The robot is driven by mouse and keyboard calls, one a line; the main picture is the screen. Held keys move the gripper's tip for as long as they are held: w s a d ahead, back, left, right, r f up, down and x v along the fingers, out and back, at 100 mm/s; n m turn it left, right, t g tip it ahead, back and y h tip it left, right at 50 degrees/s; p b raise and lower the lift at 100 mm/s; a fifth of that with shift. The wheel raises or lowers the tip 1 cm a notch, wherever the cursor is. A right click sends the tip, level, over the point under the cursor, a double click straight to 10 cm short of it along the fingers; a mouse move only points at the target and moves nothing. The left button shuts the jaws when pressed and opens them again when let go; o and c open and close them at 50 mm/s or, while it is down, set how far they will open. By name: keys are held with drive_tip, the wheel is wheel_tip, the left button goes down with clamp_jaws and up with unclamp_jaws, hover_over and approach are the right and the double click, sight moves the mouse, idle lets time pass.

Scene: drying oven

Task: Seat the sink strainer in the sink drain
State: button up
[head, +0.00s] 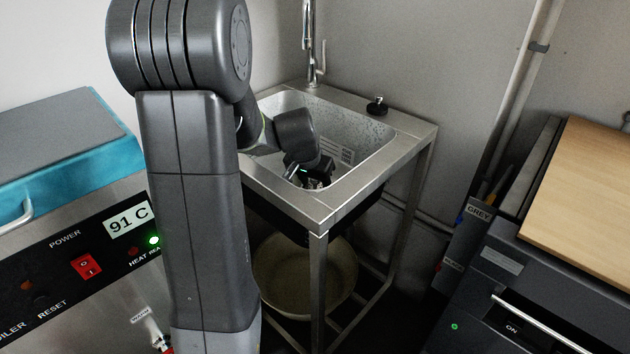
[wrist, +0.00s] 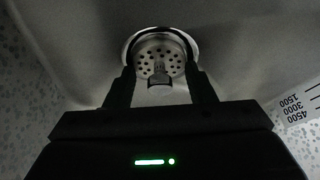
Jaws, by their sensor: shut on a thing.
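The sink strainer (wrist: 160,58) is a round metal disc with small holes and a small upright knob. It shows at the top middle of the wrist view. My gripper (wrist: 160,82) is shut on the knob, with a dark finger on each side. The drain (wrist: 129,42) shows as a pale ring around the strainer's edge; I cannot tell whether the strainer sits fully down in it. In the head view my gripper (head: 318,181) reaches down inside the steel sink (head: 372,145), and the strainer is hidden there.
A tap (head: 311,50) rises at the sink's back left, and a small black knob (head: 376,105) stands on its back rim. The sink walls are close around my wrist. A label with numbers (wrist: 300,103) is on the sink's side. A basin (head: 300,280) stands below.

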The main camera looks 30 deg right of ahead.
drive_tip(key=o, duration=1)
drive_tip(key=shift+s, duration=0.1)
drive_tip(key=shift+o, duration=0.2)
drive_tip(key=shift+w+a, duration=0.1)
drive_tip(key=shift+w, duration=0.15)
drive_tip(key=shift+s, duration=0.1)
wheel_tip(320, 180, up, 10)
drive_tip(key=p, duration=0.3)
drive_tip(key=shift+f, duration=0.1)
wheel_tip(320, 180, down, 9)
drive_tip(key=shift+r+b, duration=0.1)
drive_tip(key=shift+b, duration=0.95)
